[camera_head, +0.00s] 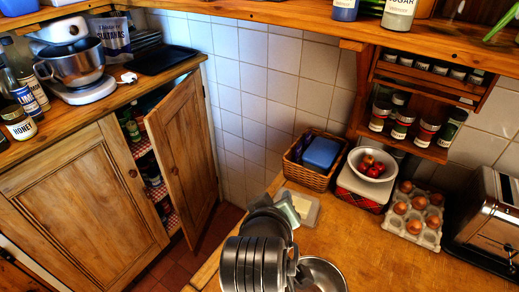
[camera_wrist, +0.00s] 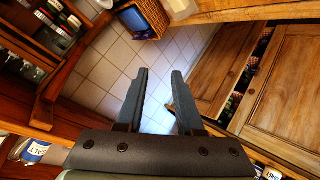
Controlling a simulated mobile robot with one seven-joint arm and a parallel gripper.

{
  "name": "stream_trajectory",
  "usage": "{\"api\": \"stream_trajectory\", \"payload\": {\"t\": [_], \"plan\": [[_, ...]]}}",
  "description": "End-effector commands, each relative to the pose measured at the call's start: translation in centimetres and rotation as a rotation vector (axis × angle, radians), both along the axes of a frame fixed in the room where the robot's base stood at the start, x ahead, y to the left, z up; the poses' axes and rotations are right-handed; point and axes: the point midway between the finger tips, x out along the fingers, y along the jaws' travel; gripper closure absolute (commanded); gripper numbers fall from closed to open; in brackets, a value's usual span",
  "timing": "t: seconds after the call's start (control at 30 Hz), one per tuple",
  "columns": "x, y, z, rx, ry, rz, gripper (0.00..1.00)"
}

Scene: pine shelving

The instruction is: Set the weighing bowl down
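A shiny metal bowl (camera_head: 322,274) shows at the bottom edge of the head view, partly hidden behind my arm. It appears to be on the wooden worktop, but its base is out of sight. I cannot tell for sure that it is the weighing bowl. In the head view my arm hides the fingers.
On the worktop (camera_head: 345,240) are a wicker basket (camera_head: 311,179) with a blue box, an egg tray (camera_head: 411,228) and a toaster (camera_head: 490,222). A spice rack (camera_head: 428,100) hangs above. A cupboard door (camera_head: 184,150) stands open at left. The worktop's middle is clear.

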Motion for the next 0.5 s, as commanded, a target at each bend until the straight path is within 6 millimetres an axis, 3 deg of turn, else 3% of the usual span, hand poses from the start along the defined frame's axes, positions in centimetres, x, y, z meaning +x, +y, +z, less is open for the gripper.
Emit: {"api": "stream_trajectory", "payload": {"t": [0.03,0.13,0.23,0.3,0.4,0.5], "plan": [[1.5,0.5,5.3,0.045,-0.168,-0.003,0.64],[2.5,1.4,15.5,0.152,-0.491,0.006,0.64],[1.0,2.2,25.4,0.265,-0.799,0.042,0.64],[-1.1,2.8,31.4,0.344,-0.990,0.080,0.64],[-4.9,3.3,37.9,0.441,-1.211,0.142,0.64],[-8.2,3.7,42.0,0.509,-1.360,0.196,0.64]]}}
